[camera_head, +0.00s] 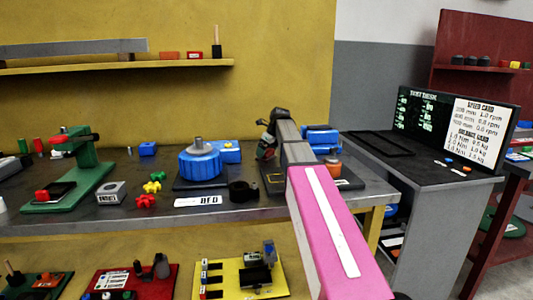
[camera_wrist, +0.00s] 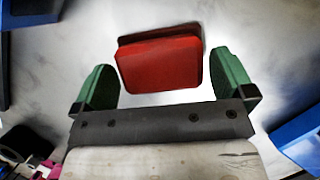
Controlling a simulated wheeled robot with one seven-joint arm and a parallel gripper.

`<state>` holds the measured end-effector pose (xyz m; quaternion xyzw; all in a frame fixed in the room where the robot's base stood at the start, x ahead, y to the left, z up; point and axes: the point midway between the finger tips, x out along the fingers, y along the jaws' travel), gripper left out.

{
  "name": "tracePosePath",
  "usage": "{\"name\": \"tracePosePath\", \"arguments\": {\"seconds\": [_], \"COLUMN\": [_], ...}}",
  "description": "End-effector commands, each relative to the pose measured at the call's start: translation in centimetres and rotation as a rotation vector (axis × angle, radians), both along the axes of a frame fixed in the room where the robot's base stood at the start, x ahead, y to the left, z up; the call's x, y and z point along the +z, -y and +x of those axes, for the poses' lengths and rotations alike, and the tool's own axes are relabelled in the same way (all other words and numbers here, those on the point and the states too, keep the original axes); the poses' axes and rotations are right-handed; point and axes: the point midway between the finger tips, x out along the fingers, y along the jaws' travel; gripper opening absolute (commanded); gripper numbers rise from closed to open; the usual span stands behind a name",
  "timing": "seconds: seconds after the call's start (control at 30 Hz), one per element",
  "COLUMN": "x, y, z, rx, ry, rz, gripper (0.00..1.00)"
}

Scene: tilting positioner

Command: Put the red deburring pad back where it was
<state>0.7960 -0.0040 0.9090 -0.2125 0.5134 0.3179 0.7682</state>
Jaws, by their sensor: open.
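The red deburring pad (camera_wrist: 160,64) shows in the wrist view as a red block with a darker edge, over a pale grey surface. My gripper (camera_wrist: 164,78) is open, with one green finger on each side of the pad. A gap shows between the pad and each finger, so I hold nothing. In the head view my gripper (camera_head: 267,142) is over the back of the bench, at the far end of my pink arm.
A blue round fixture (camera_head: 200,165) stands left of my gripper on the bench (camera_head: 130,213). A black ring (camera_head: 242,191) and a white label (camera_head: 198,201) lie in front. Blue objects (camera_wrist: 302,138) edge the wrist view. An orange-topped item (camera_head: 333,167) stands right of my arm.

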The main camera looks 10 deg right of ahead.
Motion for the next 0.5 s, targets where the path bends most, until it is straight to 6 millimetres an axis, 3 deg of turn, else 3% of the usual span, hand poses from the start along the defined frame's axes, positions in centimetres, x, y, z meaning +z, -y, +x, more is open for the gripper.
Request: {"name": "tracePosePath", "arguments": {"seconds": [0.5], "x": [8.4], "y": [2.5], "z": [-2.4], "rx": [-0.001], "ry": [0.003], "rz": [0.000], "gripper": [1.00]}}
